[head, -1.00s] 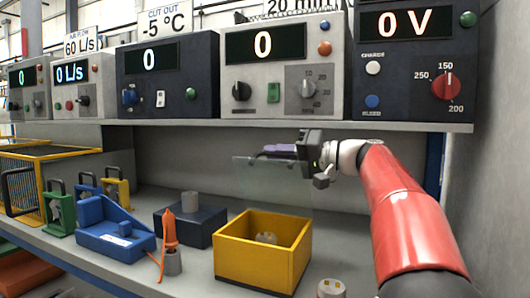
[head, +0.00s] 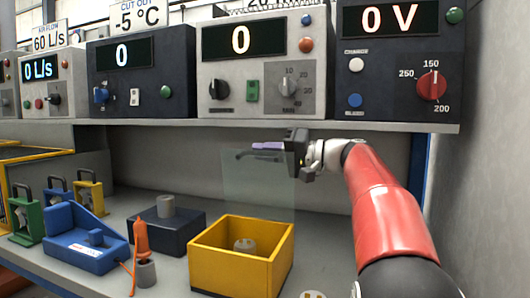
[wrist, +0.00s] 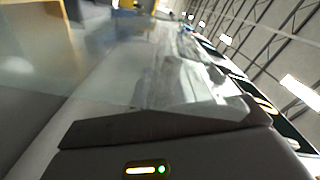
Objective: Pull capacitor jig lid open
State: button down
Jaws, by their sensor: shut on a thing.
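The capacitor jig is a yellow open-topped box (head: 228,272) on the shelf in the head view, with a grey cylinder (head: 245,245) inside. Its clear lid (head: 258,190) stands about upright above the box's back edge. My gripper (head: 262,151) is at the lid's upper edge, shut on it, with a small purple piece (head: 268,146) between or beside the fingers. In the wrist view the clear lid (wrist: 185,75) stretches away from my dark fingers (wrist: 150,125). The exact grip contact is hard to make out.
A dark block (head: 165,233) with a grey cylinder and a blue jig (head: 85,245) stand left of the box. An orange tool (head: 141,240) stands in a grey holder. Instruments line the upper shelf (head: 260,124), close above my gripper. A wall is at the right.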

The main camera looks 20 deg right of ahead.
jog(key=shift+w+d+f, duration=0.15)
jog(key=shift+d+f, duration=0.05)
jog(key=shift+f, duration=0.3)
jog(key=c, duration=1.5)
grip_release()
jog(key=shift+r, duration=0.1)
jog(key=shift+r, duration=0.1)
jog(key=v, duration=0.7)
jog(key=shift+s+d+b, duration=0.25)
jog(key=shift+d+b, duration=0.1)
